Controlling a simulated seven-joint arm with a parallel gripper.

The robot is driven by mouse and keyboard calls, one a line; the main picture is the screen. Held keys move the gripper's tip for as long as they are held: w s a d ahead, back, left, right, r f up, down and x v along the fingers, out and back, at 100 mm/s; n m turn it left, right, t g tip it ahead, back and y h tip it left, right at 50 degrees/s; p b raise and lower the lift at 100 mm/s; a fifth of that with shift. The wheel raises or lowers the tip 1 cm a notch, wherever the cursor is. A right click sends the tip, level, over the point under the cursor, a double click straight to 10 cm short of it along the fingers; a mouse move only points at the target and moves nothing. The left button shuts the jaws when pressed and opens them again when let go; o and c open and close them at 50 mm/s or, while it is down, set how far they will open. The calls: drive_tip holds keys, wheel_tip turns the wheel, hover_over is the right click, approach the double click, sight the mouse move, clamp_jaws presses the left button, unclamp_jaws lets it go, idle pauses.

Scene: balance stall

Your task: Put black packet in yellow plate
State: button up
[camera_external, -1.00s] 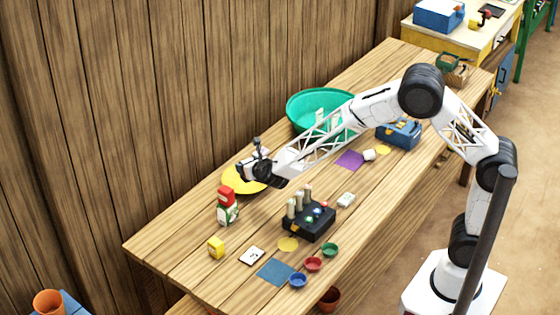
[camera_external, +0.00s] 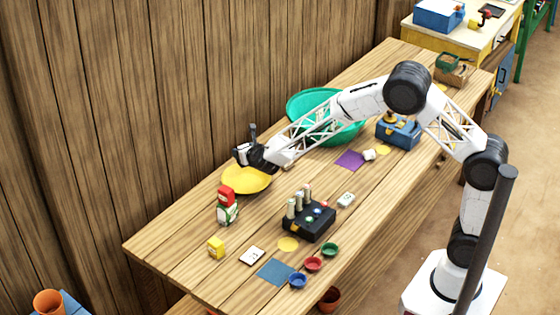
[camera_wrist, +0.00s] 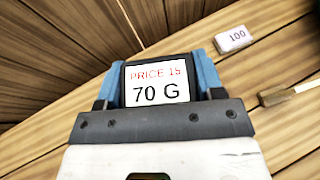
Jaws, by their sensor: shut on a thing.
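The black packet (camera_wrist: 160,82) shows in the wrist view as a dark-edged block with a white label reading "PRICE 15" and "70 G". It sits between the two blue fingers of my gripper (camera_wrist: 163,78), which is shut on it. In the external view my gripper (camera_external: 243,153) hangs above the back edge of the yellow plate (camera_external: 246,181). The packet is too small to make out clearly there. The plate looks empty and lies on the wooden table near the wall. It does not show in the wrist view.
A red, white and green bottle (camera_external: 227,206) stands in front of the plate. A black box with pegs (camera_external: 308,220) is to its right. A large green bowl (camera_external: 318,102) stands behind, under my arm. A white block marked 100 (camera_wrist: 233,39) shows in the wrist view.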

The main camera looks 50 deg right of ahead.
drive_tip(key=shift+f, duration=3.05)
drive_tip(key=shift+f, duration=1.85)
drive_tip(key=shift+f, duration=0.1)
drive_tip(key=o, duration=0.9)
drive_tip(key=shift+o, duration=0.2)
drive_tip(key=shift+v, duration=3.8)
